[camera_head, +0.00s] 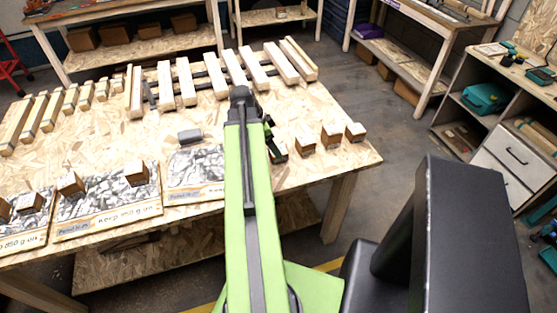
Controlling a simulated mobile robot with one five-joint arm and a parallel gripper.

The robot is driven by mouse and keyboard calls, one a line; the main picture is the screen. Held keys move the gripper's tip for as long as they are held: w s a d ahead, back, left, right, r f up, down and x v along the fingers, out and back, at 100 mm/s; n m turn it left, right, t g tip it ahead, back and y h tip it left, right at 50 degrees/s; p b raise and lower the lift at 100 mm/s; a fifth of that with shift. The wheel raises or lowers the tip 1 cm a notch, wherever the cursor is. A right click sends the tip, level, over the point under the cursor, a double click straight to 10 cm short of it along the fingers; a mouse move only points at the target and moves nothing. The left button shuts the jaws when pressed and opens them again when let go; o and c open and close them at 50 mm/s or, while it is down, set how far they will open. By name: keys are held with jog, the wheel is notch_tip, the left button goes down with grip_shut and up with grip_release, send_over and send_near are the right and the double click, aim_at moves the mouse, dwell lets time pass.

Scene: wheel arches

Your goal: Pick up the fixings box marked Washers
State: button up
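Several small brown fixings boxes stand on the wooden table (365,157), right of my arm: one box (305,145), a middle box (332,135) and a right box (356,131). More small boxes sit on the printed boards at the left: one box (136,173), another box (70,184) and a third box (30,202). Their labels are too small to read, so I cannot tell which is marked Washers. My gripper (275,146) is a dark shape, partly hidden by my green arm, just left of the right-hand row. I cannot make out its fingers or anything held.
Shorter wood blocks (48,112) line the left. A grey object (190,135) lies mid-table. Printed boards (108,210) cover the front edge. Shelves (490,110) stand right, across open floor (400,140).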

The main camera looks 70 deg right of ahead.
jog(key=b+x, duration=0.5)
jog(key=shift+f, duration=0.15)
grip_shut()
dwell(0.4)
